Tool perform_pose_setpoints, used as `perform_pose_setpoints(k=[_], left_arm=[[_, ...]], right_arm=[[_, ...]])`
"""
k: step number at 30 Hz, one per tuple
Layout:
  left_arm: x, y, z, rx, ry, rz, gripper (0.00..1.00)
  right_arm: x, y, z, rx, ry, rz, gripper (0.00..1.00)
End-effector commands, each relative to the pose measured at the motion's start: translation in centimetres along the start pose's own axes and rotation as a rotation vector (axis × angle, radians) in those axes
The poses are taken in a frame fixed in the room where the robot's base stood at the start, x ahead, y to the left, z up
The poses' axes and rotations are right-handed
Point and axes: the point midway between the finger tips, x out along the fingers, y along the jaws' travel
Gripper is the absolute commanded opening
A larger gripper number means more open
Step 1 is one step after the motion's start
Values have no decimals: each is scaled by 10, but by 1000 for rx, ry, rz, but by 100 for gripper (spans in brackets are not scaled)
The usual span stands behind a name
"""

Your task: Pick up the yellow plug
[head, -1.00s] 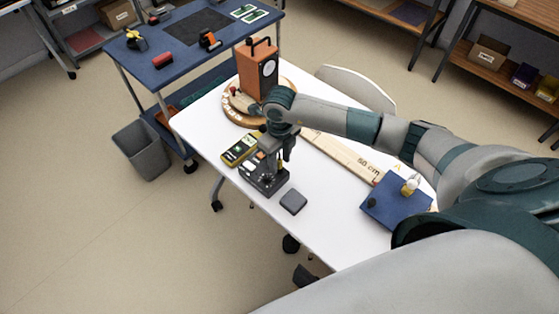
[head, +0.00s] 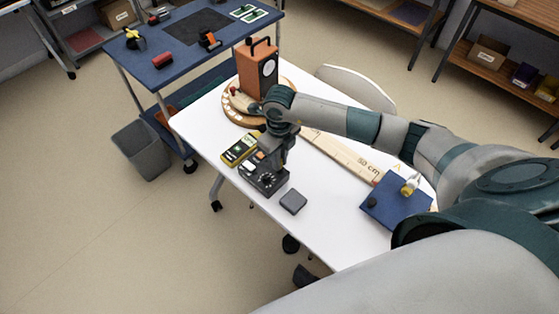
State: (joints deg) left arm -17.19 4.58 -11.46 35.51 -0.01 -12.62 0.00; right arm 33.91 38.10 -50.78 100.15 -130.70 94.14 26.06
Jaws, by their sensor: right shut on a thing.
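My right gripper (head: 272,160) is over a black box with a round ticked dial (head: 268,181), near the left edge of the white table (head: 330,220). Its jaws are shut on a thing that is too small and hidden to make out. A small white and yellow piece (head: 410,185) stands on a blue board (head: 390,210) at the table's right end, well apart from this gripper. I cannot tell whether it is the yellow plug. My left gripper is not in view.
A yellow and black meter (head: 239,149) lies beside the black box, and a grey block (head: 293,201) lies in front. An orange speaker (head: 256,72) stands behind on a round wooden base. A wooden ruler (head: 345,156) crosses the table under my arm.

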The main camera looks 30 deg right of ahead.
Motion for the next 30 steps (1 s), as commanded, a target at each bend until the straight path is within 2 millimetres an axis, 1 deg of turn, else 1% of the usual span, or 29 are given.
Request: perform_pose_setpoints(k=[5,8,11,12,14,24,30], left_arm=[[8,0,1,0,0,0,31],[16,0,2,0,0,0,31],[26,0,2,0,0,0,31],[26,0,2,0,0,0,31],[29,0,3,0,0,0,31],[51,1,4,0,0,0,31],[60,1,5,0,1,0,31]], right_arm=[[-10,0,1,0,-4,-1,0],[-22,-1,2,-1,-5,-1,0],[-38,-1,1,-2,-6,-3,0],[-40,-1,-7,-2,-3,-2,0],[-45,-1,-16,-1,-2,-2,0],[-79,0,-74,-1,-2,-3,0],[-97,2,-101,-1,-2,-1,0]])
